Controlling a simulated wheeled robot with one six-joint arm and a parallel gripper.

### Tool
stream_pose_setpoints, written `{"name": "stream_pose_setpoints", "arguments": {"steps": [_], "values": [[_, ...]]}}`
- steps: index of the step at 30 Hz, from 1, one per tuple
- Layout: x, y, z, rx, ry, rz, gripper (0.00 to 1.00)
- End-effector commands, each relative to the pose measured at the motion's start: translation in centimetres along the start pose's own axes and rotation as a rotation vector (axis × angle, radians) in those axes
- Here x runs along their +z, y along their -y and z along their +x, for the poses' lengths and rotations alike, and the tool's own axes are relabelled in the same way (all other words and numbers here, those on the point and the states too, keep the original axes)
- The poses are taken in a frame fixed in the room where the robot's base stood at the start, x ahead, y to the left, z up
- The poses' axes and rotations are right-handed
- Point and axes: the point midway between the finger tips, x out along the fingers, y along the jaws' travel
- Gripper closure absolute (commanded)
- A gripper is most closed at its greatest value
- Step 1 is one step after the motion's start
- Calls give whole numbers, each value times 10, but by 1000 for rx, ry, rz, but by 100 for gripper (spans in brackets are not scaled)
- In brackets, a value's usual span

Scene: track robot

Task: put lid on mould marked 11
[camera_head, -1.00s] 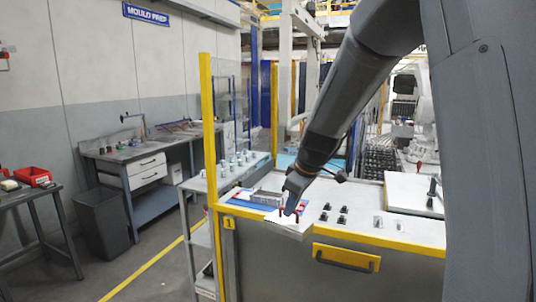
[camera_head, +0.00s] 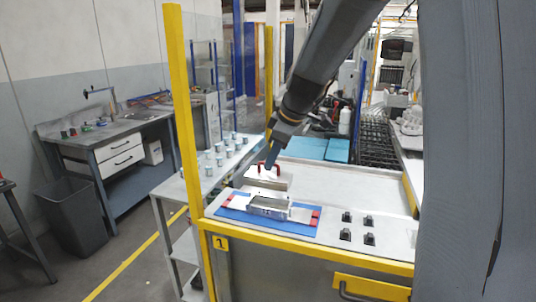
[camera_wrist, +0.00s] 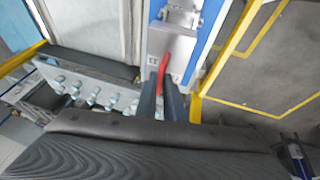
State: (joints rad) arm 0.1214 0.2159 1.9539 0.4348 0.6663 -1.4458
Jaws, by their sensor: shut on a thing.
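My gripper (camera_head: 270,167) is shut on the red handle (camera_wrist: 163,70) of a flat grey lid (camera_head: 277,184). The lid shows behind the mould in the head view; whether it touches the bench is unclear. A metallic mould (camera_head: 268,207) lies on a blue mat (camera_head: 228,214) with red end pieces, at the bench's front left corner. In the wrist view the fingers are on both sides of the handle, with the lid (camera_wrist: 181,50) below and a metal piece (camera_wrist: 180,18) beyond it. No number can be read on the mould or lid.
Several small black blocks (camera_head: 346,216) stand right of the mat on the pale bench top (camera_head: 340,180). A yellow post (camera_head: 178,110) rises at the bench's left corner. The bench's middle is clear.

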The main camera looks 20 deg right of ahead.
Motion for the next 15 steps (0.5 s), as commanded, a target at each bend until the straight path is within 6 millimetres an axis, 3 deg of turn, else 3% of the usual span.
{"name": "stream_pose_setpoints", "arguments": {"steps": [15], "values": [[15,6,35,2,0,3,100]]}}
